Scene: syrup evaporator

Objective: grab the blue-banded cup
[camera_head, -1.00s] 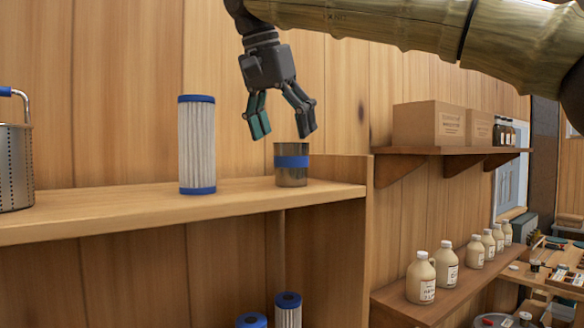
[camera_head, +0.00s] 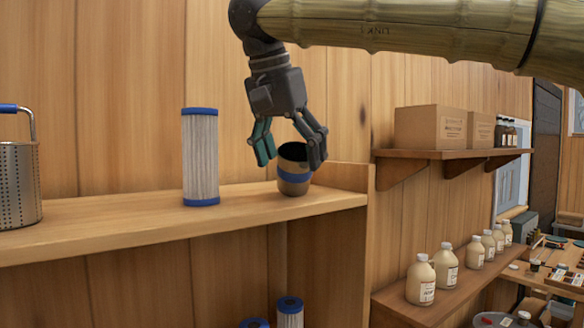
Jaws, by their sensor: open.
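The blue-banded cup (camera_head: 294,178) is a brownish cup with a blue band, near the right end of the wooden shelf (camera_head: 110,217). It tilts a little, with its dark open mouth showing. My gripper (camera_head: 290,160) points down with its jaws open. The left finger is left of the cup's rim, and the right finger overlaps the rim's right side in the picture. I cannot tell whether the right finger touches the cup.
A white pleated filter (camera_head: 201,157) with blue ends stands left of the cup. A perforated metal basket (camera_head: 17,187) is at the far left. A raised wooden end panel (camera_head: 345,176) is right of the cup. Bottles (camera_head: 421,280) and a cardboard box (camera_head: 431,127) sit on shelves farther right.

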